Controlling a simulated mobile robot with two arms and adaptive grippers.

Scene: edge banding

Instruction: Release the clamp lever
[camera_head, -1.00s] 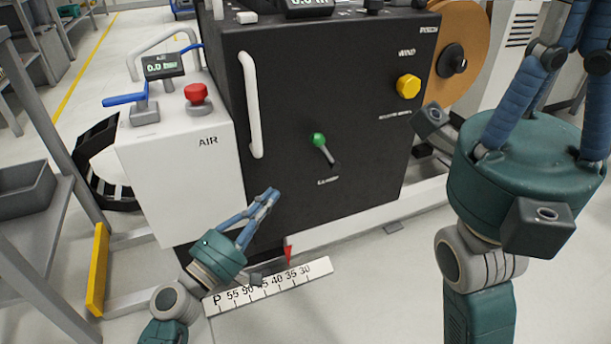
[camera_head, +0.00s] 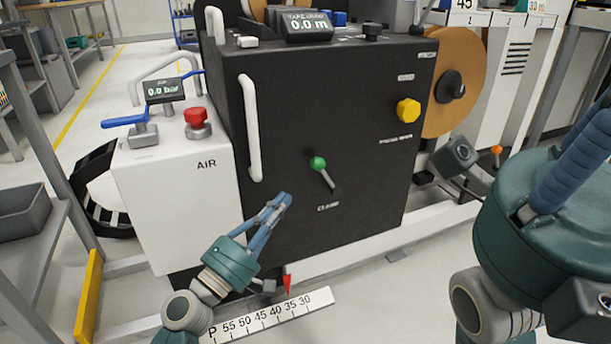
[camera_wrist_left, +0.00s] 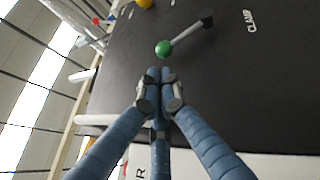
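The clamp lever (camera_head: 326,175) is a short grey rod with a green ball knob (camera_head: 317,163), on the front of the black machine (camera_head: 370,165) above the word CLAMP. It tilts, knob at the upper left. The knob also shows in the left wrist view (camera_wrist_left: 163,48), just beyond the fingertips. My left gripper (camera_head: 284,200) is below and left of the knob, apart from it, with its blue fingers drawn together at the tips and nothing between them. My right gripper's green body and the base of a blue finger (camera_head: 570,165) show at the right edge; its fingertips are out of frame.
A white handle (camera_head: 250,128) stands left of the lever. A yellow knob (camera_head: 408,110) is to the upper right. The white AIR box (camera_head: 180,210) has a red button (camera_head: 197,122) and a blue lever (camera_head: 125,121). A white scale (camera_head: 268,318) lies below my left gripper.

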